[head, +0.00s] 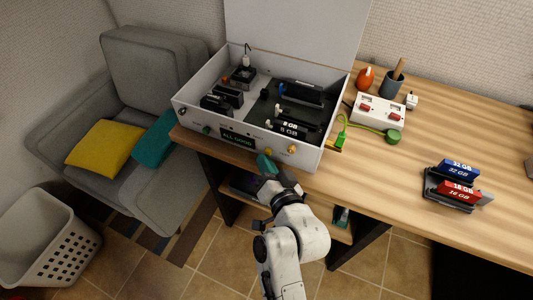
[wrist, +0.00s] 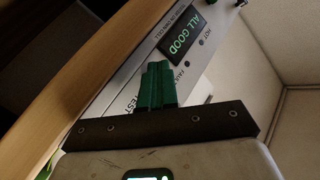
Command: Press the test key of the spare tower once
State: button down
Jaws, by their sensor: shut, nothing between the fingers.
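The tower (head: 315,158) is a white case lying open on the desk, its lid raised. Its front panel has a small display (head: 237,138) reading ALL GOOD in green; the display also shows in the wrist view (wrist: 180,45). In the wrist view the front panel (wrist: 125,70) carries a partly covered label that seems to read TEST, beside my fingers. The test key itself is hidden or cannot be made out. My gripper (head: 265,163), with green fingertips, is shut and empty just in front of the panel, right of the display. Its fingers (wrist: 158,85) overlap the panel; I cannot tell whether they touch it.
A white socket strip (head: 378,110) with a green plug lead stands right of the case. Memory sticks marked 32 GB and 16 GB (head: 458,180) sit in a holder farther right. An orange object (head: 364,78) and a cup (head: 391,84) stand behind. A grey armchair (head: 165,60) is left.

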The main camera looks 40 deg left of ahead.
jog(key=shift+s, duration=0.1)
jog(key=shift+s+d+p, duration=0.25)
jog(key=shift+s+p, duration=0.4)
jog(key=shift+s, duration=0.1)
jog(key=s+p, duration=0.2)
jog(key=s+d+p, duration=0.1)
jog(key=s+p, duration=0.1)
jog(key=s, duration=0.1)
dwell(0.4)
jog(key=shift+w+d, duration=0.1)
jog(key=shift+d, duration=0.05)
dwell(0.6)
